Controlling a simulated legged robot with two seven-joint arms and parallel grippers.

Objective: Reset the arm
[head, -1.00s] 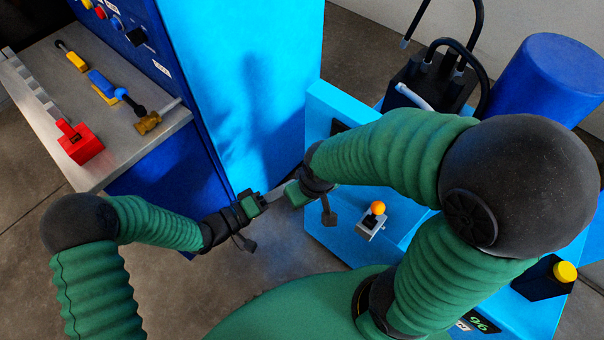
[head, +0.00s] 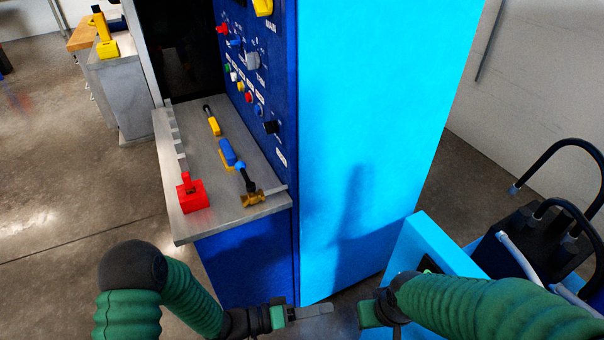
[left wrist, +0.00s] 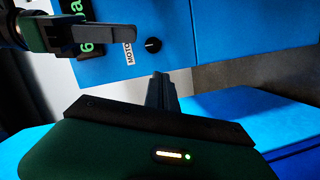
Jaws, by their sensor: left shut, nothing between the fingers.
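My left gripper (head: 322,310) is at the bottom middle of the head view, its grey fingers together and empty, pointing right. Its shut fingers also show in the left wrist view (left wrist: 160,92), in front of a blue panel. My right gripper (head: 372,313) faces it from the right, a short gap away; its fingers are hard to make out. A dark finger of it seems to show at the upper left of the left wrist view (left wrist: 85,30). Both arms are bent and low in front of me, apart from the bench.
A steel bench (head: 205,228) holds a red block-like tool (head: 191,194), a blue-handled tool (head: 230,154), a brass-headed tool (head: 252,199) and a yellow one (head: 213,125). A tall blue cabinet (head: 380,120) stands beside it. Black hoses (head: 560,160) rise at right.

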